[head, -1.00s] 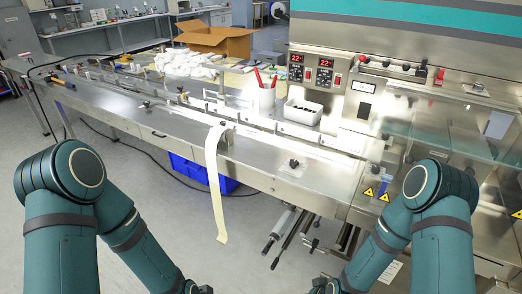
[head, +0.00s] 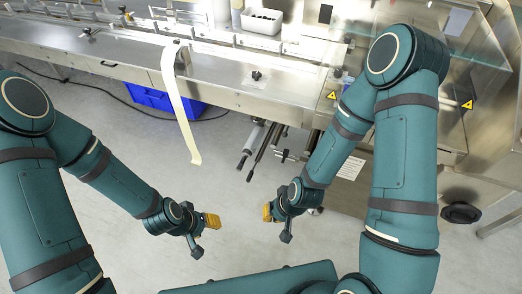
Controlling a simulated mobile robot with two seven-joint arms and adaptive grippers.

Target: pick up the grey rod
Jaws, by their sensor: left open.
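A grey rod-like roller (head: 251,144) sticks out at a slant below the machine's front edge, with thin dark rods (head: 264,150) beside it. I cannot tell for sure which of these is the grey rod. My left gripper (head: 206,234) is open and empty, with a yellow pad showing, over the floor at lower middle. My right gripper (head: 275,225) is to the right of it, below the rods in the picture and apart from them. Its fingers are seen too edge-on to judge their opening.
The steel machine bed (head: 215,95) runs across the top. A pale strip (head: 182,118) hangs from its edge. A blue crate (head: 155,98) stands under it. A white bin (head: 262,20) sits on top. Grey floor lies open between my arms and the machine.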

